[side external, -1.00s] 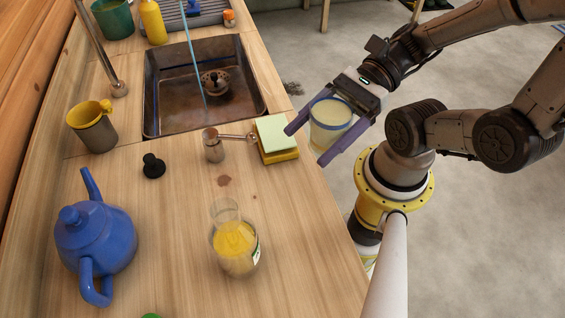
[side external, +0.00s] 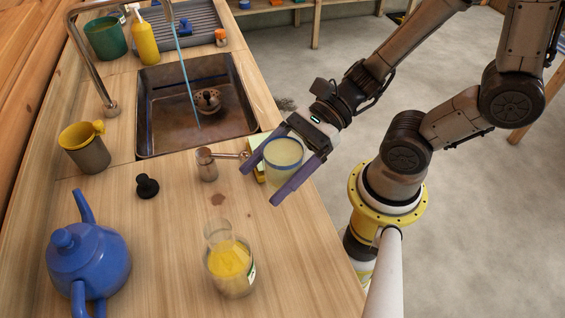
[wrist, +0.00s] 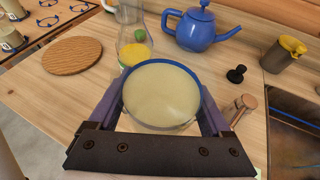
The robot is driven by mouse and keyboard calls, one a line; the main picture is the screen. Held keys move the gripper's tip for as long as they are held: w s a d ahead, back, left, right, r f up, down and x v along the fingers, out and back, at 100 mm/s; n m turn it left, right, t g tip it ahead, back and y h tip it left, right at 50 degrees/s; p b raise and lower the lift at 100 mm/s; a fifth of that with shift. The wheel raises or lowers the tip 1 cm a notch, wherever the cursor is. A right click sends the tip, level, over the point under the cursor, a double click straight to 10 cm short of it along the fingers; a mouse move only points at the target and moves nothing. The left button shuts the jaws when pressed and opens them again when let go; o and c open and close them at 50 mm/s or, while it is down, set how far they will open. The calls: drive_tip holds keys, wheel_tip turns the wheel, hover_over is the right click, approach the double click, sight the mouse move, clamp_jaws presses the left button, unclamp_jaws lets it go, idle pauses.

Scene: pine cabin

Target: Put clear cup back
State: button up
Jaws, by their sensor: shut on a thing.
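The clear cup (side external: 284,160) has a blue rim and shows a pale, cloudy inside. My gripper (side external: 262,187) is shut on it, with one purple finger on each side. In the side view the cup is upright or nearly so, over the counter's right edge, in front of the yellow and green sponge stack. I cannot tell whether its base touches the counter. In the wrist view the cup (wrist: 162,95) fills the space between the fingers, its open top facing the camera.
A carafe of yellow liquid (side external: 231,263) stands on the near counter (side external: 165,245). A blue teapot (side external: 90,260), black stopper (side external: 147,187), metal pot with handle (side external: 206,165) and grey-yellow mug (side external: 86,150) stand nearby. The sink (side external: 165,110) lies behind. A round wooden board (wrist: 78,55) shows in the wrist view.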

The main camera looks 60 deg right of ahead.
drive_tip(key=w+a+f, duration=0.1)
drive_tip(key=f, duration=0.1)
drive_tip(key=w+a+f, duration=0.3)
drive_tip(key=w+f, duration=0.1)
drive_tip(key=shift+a+f, duration=0.25)
drive_tip(key=shift+a, duration=0.15)
drive_tip(key=shift+w+a+f, duration=0.1)
drive_tip(key=shift+a+f, duration=0.05)
drive_tip(key=shift+f, duration=1.6)
drive_tip(key=shift+f, duration=0.15)
drive_tip(key=o, duration=1.2)
drive_tip(key=shift+o, duration=0.2)
